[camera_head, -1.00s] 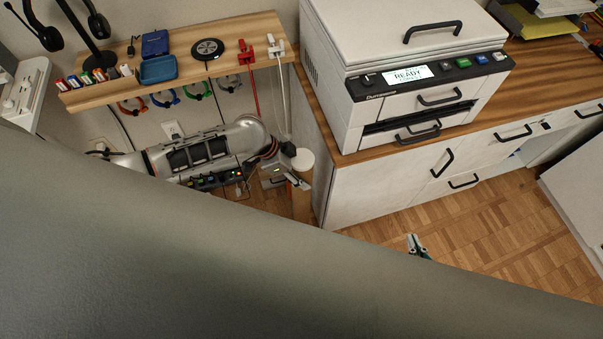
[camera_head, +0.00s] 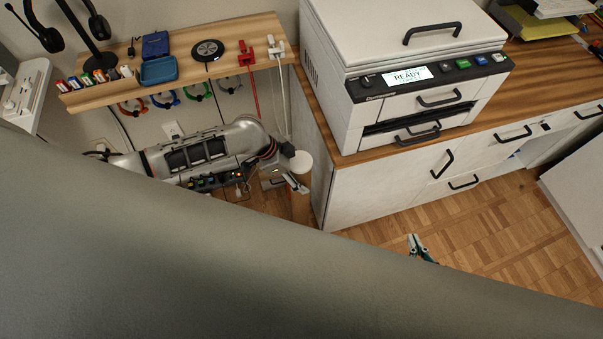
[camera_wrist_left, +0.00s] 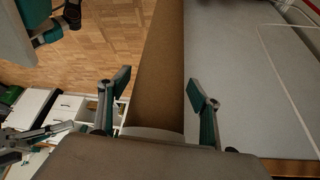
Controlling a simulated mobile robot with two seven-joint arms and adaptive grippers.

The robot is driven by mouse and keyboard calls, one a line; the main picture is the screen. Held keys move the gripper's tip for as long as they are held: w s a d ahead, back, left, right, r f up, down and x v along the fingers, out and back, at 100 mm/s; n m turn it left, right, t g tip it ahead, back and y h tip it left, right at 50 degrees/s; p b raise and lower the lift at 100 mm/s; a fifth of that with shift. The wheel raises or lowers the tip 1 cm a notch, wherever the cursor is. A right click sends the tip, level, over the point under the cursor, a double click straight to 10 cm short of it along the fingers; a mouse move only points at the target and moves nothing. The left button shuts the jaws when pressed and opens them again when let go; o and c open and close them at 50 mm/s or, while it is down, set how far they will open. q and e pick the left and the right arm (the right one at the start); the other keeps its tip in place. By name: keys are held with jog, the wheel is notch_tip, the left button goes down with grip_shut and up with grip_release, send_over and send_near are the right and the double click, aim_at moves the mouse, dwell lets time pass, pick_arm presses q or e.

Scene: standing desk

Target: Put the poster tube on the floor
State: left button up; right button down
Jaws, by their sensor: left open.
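The poster tube is a brown cylinder with a white round end cap (camera_head: 302,163). It stands by the left end of the white cabinet in the head view, its lower part hidden. In the left wrist view the brown tube (camera_wrist_left: 160,75) runs between the two fingers of my left gripper (camera_wrist_left: 158,88). These fingers are apart, one on each side of the tube; contact cannot be told. In the head view my left gripper (camera_head: 293,183) is beside the tube, just below its cap. My right gripper (camera_head: 418,248) shows only its teal tips above the wood floor (camera_head: 490,225).
A large grey surface (camera_head: 200,270) fills the foreground and hides much of the floor. A white printer (camera_head: 410,70) stands on the wood-topped cabinet (camera_head: 390,187). A wooden shelf (camera_head: 215,65) with small items and hanging cables is above my left arm. Floor is clear before the cabinet.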

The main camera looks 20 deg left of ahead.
pick_arm(q)
jog(key=p+v, duration=0.1)
jog(key=v, duration=1)
jog(key=shift+r+p, duration=0.2)
jog(key=shift+p, duration=0.1)
